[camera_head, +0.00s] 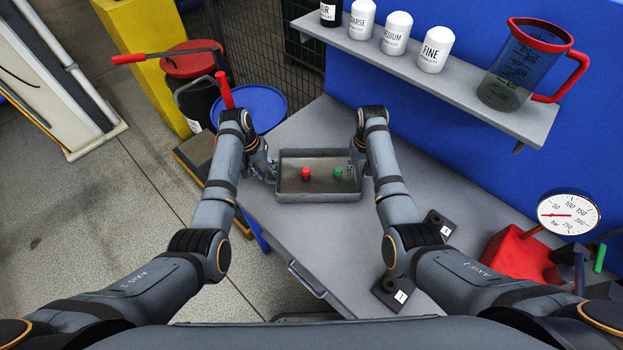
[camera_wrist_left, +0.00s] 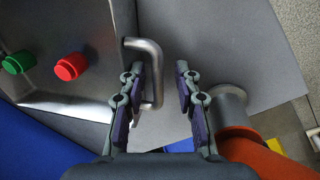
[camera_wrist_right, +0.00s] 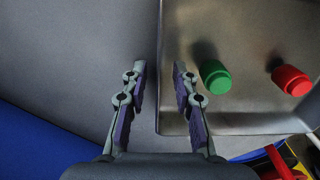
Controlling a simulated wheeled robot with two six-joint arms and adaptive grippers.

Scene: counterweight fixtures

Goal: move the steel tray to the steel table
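The steel tray (camera_head: 318,197) is a shallow grey rectangle on the grey table (camera_head: 300,235), near its far left corner. A red piece (camera_head: 306,174) and a green piece (camera_head: 338,173) stand inside it. My left gripper (camera_head: 268,172) is at the tray's left end. In the left wrist view its fingers (camera_wrist_left: 160,85) are open, with the tray's U-shaped handle (camera_wrist_left: 157,75) between them. My right gripper (camera_head: 357,165) is at the right end. In the right wrist view its fingers (camera_wrist_right: 160,85) are open on either side of the tray's edge; no handle shows there. I cannot tell whether either gripper touches the tray.
A shelf (camera_head: 470,90) with labelled bottles and a red-handled jug (camera_head: 525,65) overhangs the back right. Black numbered blocks (camera_head: 392,292) and a pressure gauge (camera_head: 568,214) stand right. A blue round-topped drum (camera_head: 250,108) and red-lidded can (camera_head: 192,60) stand beyond the table's left edge.

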